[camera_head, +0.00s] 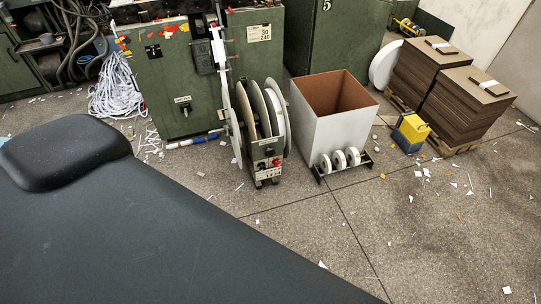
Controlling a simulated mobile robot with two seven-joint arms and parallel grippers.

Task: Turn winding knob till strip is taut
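A feeder with several large upright discs (276,115) stands on the floor near the middle, in front of a green machine. A small panel (266,172) with a red knob (276,163) is low on its front; I cannot tell whether this is the winding knob. A white strip (217,48) runs down the green machine's face towards the discs. Its lower path is unclear, and I cannot tell whether it is slack or taut. Neither of my grippers is in view.
The green machine (170,95) stands behind the feeder. An open white bin (325,120) is to its right, with small white rolls (340,160) on a low rack in front. Scrap-strewn floor (420,230) lies in front.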

